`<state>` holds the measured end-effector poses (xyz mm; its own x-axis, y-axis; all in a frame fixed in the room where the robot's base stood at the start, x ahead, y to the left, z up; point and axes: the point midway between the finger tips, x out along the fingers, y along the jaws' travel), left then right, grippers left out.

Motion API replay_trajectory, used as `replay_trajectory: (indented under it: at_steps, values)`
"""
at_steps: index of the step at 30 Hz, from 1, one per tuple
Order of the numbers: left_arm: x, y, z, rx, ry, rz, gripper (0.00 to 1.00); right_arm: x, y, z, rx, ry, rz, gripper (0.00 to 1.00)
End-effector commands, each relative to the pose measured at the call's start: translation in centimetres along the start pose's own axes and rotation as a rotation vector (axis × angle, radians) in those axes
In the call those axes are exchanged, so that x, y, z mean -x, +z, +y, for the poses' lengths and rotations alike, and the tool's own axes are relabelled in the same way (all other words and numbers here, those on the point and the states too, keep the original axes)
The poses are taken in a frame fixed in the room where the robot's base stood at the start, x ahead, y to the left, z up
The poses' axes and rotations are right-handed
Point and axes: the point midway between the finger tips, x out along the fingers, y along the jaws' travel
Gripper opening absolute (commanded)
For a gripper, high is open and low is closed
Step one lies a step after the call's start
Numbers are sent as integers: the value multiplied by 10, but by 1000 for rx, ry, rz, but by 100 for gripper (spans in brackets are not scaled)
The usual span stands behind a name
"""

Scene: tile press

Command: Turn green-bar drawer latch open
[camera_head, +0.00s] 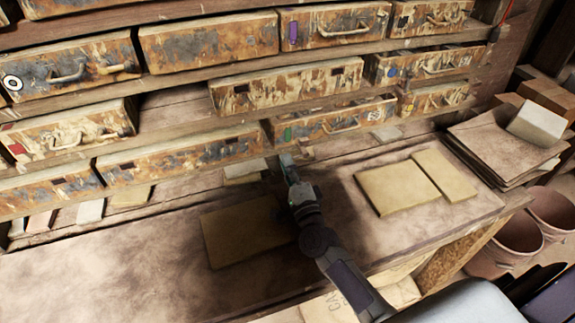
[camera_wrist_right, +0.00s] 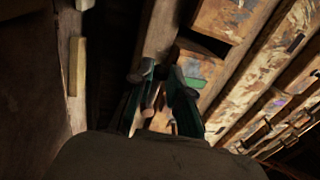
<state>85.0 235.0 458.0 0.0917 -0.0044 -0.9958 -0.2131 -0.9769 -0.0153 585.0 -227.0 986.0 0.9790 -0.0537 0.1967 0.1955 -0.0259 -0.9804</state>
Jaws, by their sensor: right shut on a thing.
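The green-bar drawer (camera_head: 312,122) is in the lower row at the middle of the head view. It is a worn, rusty tan drawer with a wire handle and a small green bar (camera_head: 287,134) near its left end. The green bar also shows in the right wrist view (camera_wrist_right: 196,83), just right of the fingers. My right gripper (camera_head: 286,160) is at the lower left of this drawer front, its fingers shut on the small latch, which they mostly hide. In the right wrist view, the fingers (camera_wrist_right: 163,82) are close together around a small brownish piece. My left gripper is not in view.
Other worn drawers (camera_head: 285,90) fill the rack around it, several sticking out. Tan slabs (camera_head: 395,187) lie on the bench (camera_head: 120,262), one beside my right arm. Stacked boards (camera_head: 500,145) and reddish pots (camera_head: 550,210) are at the right. The bench's left front is clear.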

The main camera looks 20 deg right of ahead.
Motion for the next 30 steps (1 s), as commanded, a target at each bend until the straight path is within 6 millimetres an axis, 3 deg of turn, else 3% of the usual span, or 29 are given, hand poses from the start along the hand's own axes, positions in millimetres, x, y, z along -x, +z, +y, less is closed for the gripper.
replay_trajectory:
  at_steps: [8, 9, 12, 23, 30]
  values:
    - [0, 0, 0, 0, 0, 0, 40, 1, 0, 2, 2, 5, -2, 0]
    - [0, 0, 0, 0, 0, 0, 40, 1, 0, 2, 2, 5, -2, 19]
    - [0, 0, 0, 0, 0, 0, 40, 1, 0, 2, 1, 4, -2, 35]
    - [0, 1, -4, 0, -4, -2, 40, 4, 0, 2, 0, 3, -1, 35]
    - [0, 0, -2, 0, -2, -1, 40, 44, 0, 3, 2, 7, -2, 35]
